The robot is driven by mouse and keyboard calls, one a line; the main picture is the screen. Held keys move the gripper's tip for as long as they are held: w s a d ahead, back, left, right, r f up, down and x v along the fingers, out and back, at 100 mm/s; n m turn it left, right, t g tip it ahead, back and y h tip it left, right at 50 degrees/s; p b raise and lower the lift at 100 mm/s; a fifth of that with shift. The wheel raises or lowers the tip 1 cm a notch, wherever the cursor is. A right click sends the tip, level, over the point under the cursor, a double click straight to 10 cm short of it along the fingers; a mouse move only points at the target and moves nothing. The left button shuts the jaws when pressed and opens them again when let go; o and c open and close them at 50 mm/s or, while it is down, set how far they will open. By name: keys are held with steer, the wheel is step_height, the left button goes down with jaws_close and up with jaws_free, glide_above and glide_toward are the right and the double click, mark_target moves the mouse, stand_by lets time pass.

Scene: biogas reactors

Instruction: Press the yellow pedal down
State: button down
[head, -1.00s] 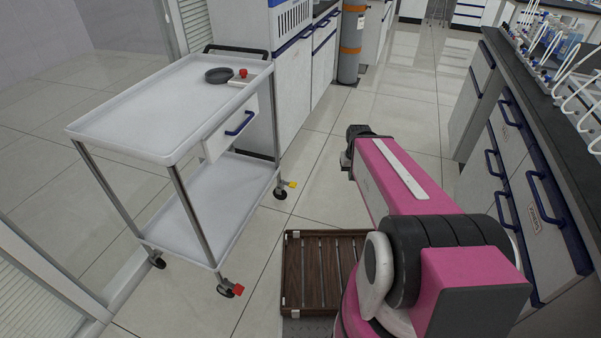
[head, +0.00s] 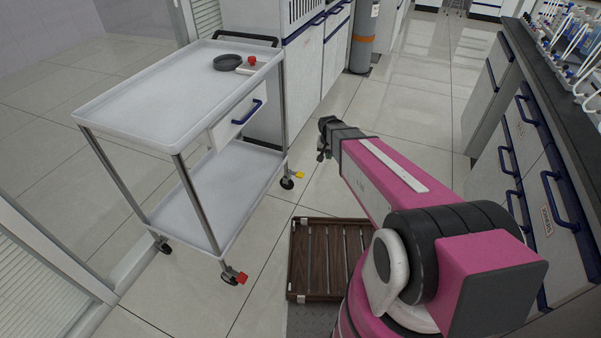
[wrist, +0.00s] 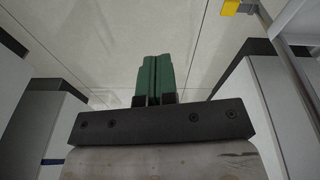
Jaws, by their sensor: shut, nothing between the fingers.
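The yellow pedal (head: 299,175) is a small tab at the far right caster of the white cart (head: 150,110), low above the floor. It also shows at the top right edge of the wrist view (wrist: 231,6). A red pedal (head: 241,278) sits at the near right caster. My gripper (wrist: 153,78) has its green fingers shut together with nothing between them. In the head view the arm's end is up and to the right of the yellow pedal, apart from it, and the fingertips are hard to make out.
The cart carries a dark round dish (head: 227,62) and a red button (head: 252,61). A brown slatted crate (head: 297,262) lies on the floor in front of me. White cabinets (head: 300,90) stand behind the cart, and a dark-topped bench (head: 530,80) is at right. Open tiled floor lies between.

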steer(key=m+t, duration=0.2)
glide_above(301, 174)
steer(key=s+a, duration=0.1)
steer(key=s, duration=0.2)
step_height(301, 174, down, 13)
steer(key=shift+s+a+r, duration=0.15)
steer(key=shift+s+r, duration=0.05)
steer(key=shift+s, duration=0.05)
steer(key=shift+f, duration=0.1)
steer(key=x, duration=0.8)
steer(key=s+x, duration=0.1)
steer(key=x, duration=0.4)
steer(key=shift+s+f, duration=0.1)
steer(key=shift+f, duration=0.5)
steer(key=shift+s, duration=0.1)
